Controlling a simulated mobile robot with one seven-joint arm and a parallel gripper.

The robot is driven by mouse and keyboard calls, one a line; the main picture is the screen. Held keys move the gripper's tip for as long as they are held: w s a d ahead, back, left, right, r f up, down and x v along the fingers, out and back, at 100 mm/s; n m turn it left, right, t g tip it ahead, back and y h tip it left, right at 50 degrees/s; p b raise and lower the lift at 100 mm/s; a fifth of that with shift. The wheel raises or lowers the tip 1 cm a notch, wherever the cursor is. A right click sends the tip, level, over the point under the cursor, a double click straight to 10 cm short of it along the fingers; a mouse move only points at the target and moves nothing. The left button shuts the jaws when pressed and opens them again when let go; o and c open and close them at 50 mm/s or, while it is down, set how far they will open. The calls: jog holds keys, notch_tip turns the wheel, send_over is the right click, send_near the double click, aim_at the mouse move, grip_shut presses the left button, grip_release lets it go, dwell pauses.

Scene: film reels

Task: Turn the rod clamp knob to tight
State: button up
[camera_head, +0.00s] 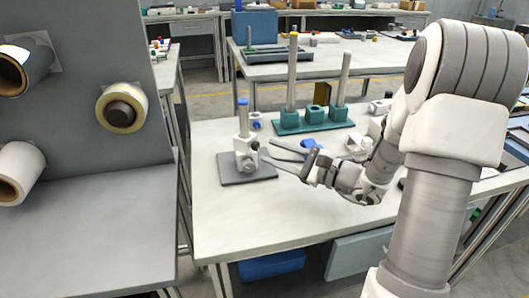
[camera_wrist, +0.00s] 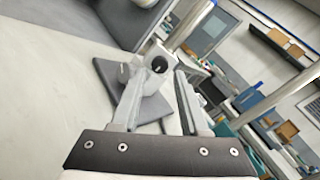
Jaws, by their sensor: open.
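The rod clamp (camera_head: 246,154) is a pale block on an upright metal rod (camera_head: 243,122) with a blue top. The rod stands on a dark grey base plate (camera_head: 237,179) on the white table.
A green block stand (camera_head: 315,124) with two tall rods is behind the gripper. A small blue object (camera_head: 308,144) lies close behind my fingers. A grey panel with rolls (camera_head: 122,107) stands at left. The table's front left is clear.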

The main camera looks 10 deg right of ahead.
aim_at(258, 146)
jog(key=shift+x, duration=1.65)
grip_shut()
